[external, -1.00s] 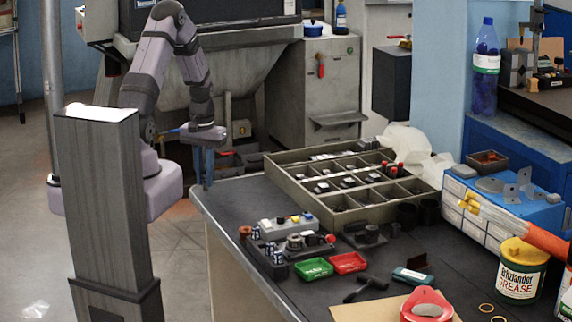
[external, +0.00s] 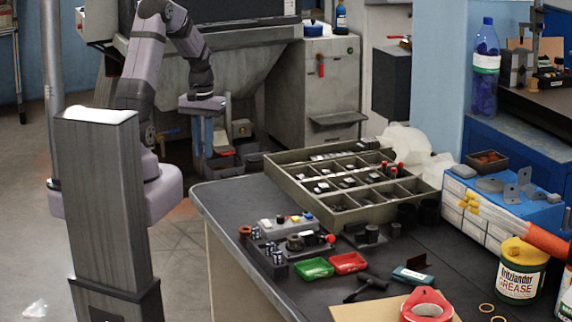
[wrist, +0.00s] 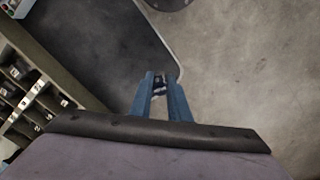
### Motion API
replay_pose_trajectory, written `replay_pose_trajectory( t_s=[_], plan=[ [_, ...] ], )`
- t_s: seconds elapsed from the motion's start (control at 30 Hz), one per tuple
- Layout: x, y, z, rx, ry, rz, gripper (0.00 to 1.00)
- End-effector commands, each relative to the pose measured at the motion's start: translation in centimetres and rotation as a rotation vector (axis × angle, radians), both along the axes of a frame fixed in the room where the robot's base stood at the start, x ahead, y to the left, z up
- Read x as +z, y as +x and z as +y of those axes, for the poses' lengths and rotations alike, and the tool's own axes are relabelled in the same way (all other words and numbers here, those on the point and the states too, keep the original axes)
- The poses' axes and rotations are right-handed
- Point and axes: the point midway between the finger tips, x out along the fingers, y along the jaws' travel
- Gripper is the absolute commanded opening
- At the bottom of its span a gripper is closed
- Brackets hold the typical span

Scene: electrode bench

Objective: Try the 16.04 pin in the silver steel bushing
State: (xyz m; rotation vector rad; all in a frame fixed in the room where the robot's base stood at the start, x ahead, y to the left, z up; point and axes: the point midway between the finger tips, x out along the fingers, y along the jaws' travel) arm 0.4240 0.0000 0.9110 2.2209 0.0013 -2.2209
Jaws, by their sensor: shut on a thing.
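My gripper (external: 203,155) is raised beyond the bench's left corner, fingers pointing down. In the wrist view its two blue fingers (wrist: 160,84) are shut on a small dark piece with pale marks (wrist: 160,92), like a labelled pin; its size mark cannot be read. Several dark pins with pale bands (external: 275,254) stand in a dark holder at the bench's left side. A grey ring-shaped part (external: 294,242), perhaps the silver steel bushing, sits beside them; its metal is too small to be sure of. My gripper is well away from these parts.
A compartment tray (external: 290,180) of small parts lies at the back of the bench. Green (external: 314,268) and red (external: 348,263) trays lie in front of the pins. The bench's left corner is bare.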

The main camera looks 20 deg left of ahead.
Motion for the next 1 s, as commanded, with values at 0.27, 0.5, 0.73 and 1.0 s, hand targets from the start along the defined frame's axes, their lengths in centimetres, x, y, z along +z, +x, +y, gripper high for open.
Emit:
replay_pose_trajectory(
  t_s=[0.27,0.5,0.73,1.0],
  plan=[
    [0.7,0.0,-2.0,-0.056,0.000,0.000,0.00],
    [1.8,-1.5,-8.7,-0.244,0.000,0.002,0.00],
    [2.4,-5.6,-16.7,-0.497,0.001,0.002,0.00],
    [2.7,-12.8,-24.1,-0.798,0.001,0.003,0.00]
  ],
)
